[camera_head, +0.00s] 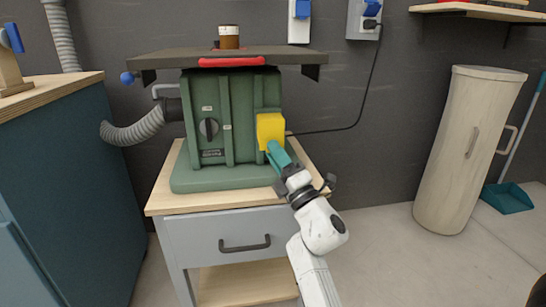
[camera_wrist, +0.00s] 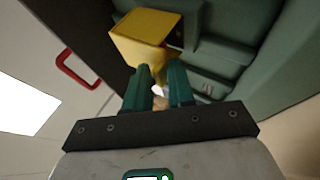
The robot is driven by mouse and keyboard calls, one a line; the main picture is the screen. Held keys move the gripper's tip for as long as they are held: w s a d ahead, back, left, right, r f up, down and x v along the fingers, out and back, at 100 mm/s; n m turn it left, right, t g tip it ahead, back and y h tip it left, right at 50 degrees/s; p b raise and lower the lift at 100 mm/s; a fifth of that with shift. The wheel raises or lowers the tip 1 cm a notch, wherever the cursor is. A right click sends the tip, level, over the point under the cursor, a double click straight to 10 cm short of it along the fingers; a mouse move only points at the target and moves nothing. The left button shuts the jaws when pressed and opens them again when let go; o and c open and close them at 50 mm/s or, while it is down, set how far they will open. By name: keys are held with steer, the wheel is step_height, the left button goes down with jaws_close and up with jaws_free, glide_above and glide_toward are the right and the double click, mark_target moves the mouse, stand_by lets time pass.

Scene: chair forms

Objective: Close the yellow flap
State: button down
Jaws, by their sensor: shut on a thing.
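The yellow flap (camera_head: 270,130) is on the right front of the green machine (camera_head: 217,120). It stands out from the green front like a small box, and I cannot tell exactly how far open it is. My gripper (camera_head: 272,149) comes up from the lower right, its teal fingers at the flap's lower edge. In the wrist view the flap (camera_wrist: 146,36) lies just beyond the fingertips (camera_wrist: 160,70). The fingers are shut on the flap's edge; the contact itself is mostly hidden. A bit of red shows beside the flap's underside there.
The machine stands on a wooden-topped cabinet (camera_head: 232,202) with a grey drawer. Its dark top has a red handle (camera_head: 231,61) and a brown jar (camera_head: 229,37). A hose (camera_head: 134,130) is at left, a blue cabinet (camera_head: 70,180) further left. Floor at right is clear up to the tall bin (camera_head: 465,150).

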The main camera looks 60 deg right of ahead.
steer(key=shift+r, duration=0.25)
steer(key=c, duration=1.1)
jaws_free()
steer(key=shift+d, duration=0.15)
steer(key=shift+f, duration=0.1)
steer(key=shift+f, duration=0.1)
steer(key=b+v, duration=0.2)
steer(key=v, duration=0.8)
steer(key=shift+s+f, duration=0.15)
steer(key=shift+s, duration=0.1)
